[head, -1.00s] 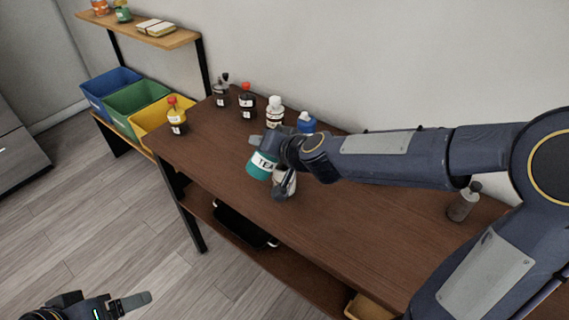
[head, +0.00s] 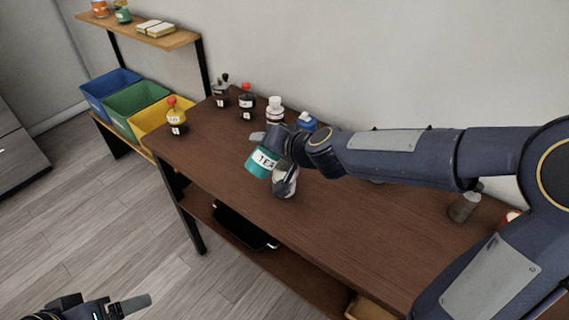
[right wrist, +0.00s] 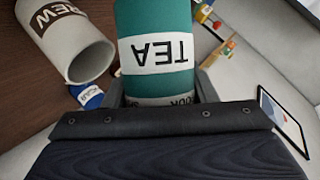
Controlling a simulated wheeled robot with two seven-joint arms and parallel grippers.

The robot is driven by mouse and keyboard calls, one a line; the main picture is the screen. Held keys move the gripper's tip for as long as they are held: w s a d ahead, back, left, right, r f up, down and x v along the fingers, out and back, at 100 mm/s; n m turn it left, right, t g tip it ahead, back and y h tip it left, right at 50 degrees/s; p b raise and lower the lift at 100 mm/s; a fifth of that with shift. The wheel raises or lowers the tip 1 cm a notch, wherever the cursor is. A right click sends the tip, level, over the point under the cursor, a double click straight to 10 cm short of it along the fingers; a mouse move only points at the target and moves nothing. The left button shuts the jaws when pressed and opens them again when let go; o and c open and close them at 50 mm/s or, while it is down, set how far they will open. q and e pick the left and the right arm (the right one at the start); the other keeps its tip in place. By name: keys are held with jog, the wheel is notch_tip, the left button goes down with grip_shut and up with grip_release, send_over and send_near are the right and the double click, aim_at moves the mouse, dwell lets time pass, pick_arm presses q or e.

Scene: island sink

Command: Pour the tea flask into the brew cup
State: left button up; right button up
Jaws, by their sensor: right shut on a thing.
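The teal tea flask (head: 258,166), with a white TEA label, is held tilted above the table in the head view. My right gripper (head: 272,142) is shut on it. In the right wrist view the flask (right wrist: 155,22) stands between the jaws, its label upside down and its far end cut off. The pale brew cup (head: 286,184) is on the table just right of and below the flask, partly hidden by it and the gripper. In the right wrist view the cup (right wrist: 92,58) shows its open mouth. My left gripper (head: 104,304) is open and empty, low at the left, away from the table.
Several bottles stand along the back: dark ones (head: 246,103), a white-capped one (head: 275,111), a blue one (head: 307,121). A red-topped bottle (head: 176,118) is at the left end. A grey bottle (head: 464,206) stands right. The front table middle (head: 340,240) is clear.

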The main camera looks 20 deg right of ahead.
jog(key=shift+d+r+m+g+y+b, duration=0.1)
jog(key=shift+r+m+g+y+b, duration=0.3)
jog(key=shift+m+y+b, duration=0.5)
dwell(1.7)
